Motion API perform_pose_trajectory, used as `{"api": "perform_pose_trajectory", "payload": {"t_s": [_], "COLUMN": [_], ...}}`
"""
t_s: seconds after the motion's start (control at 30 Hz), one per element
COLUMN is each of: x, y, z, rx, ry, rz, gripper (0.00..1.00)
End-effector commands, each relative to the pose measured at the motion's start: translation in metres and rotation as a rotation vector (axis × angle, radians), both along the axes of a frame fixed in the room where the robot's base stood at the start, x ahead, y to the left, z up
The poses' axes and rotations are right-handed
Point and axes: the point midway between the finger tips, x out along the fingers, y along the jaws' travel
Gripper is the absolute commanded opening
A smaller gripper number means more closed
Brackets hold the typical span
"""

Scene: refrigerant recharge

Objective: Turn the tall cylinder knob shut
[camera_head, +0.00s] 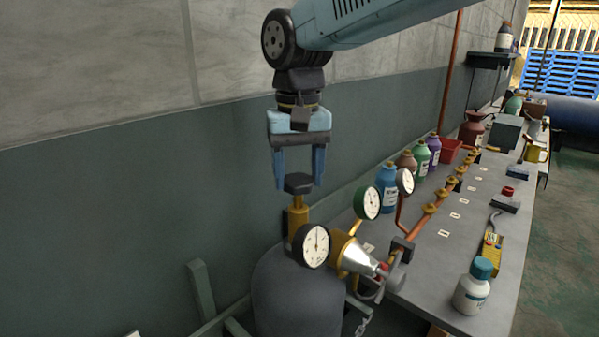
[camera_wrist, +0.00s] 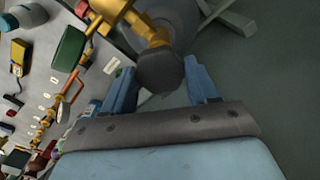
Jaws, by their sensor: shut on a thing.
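The tall grey cylinder (camera_head: 297,292) stands by the wall, left of the bench. A yellow valve stem (camera_head: 298,216) rises from its top and carries a dark knob (camera_head: 298,182). My gripper (camera_head: 299,184) points down from above, with one blue finger on each side of the knob, and is shut on it. In the wrist view the dark round knob (camera_wrist: 160,72) sits between the fingertips of my gripper (camera_wrist: 162,80). The exact finger contacts are hard to see. The cylinder body is partly hidden behind a white-faced gauge (camera_head: 311,246).
A green-rimmed gauge (camera_head: 367,203) and a silver-and-yellow fitting (camera_head: 357,259) stand close to the right of the valve. The bench (camera_head: 425,275) holds a copper manifold (camera_head: 430,208), several bottles and a yellow meter (camera_head: 488,254). The wall is close behind the cylinder.

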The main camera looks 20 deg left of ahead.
Motion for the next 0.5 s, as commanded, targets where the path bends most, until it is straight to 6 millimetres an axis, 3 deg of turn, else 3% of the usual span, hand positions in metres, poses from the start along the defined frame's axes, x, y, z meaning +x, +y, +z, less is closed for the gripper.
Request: {"api": "perform_pose_trajectory", "payload": {"t_s": [0.07,0.1,0.33,0.5], "x": [-0.0006,-0.0006,-0.0002,-0.0001], "y": [0.0003,0.0003,0.0002,0.0002], "z": [0.0001,0.0001,0.0001,0.0], "rx": [0.0,0.0,0.001,0.001], "ry": [0.001,0.001,0.0,0.0], "rz": [0.0,0.0,0.0,0.0], "gripper": [0.28,0.61,0.83,0.84]}}
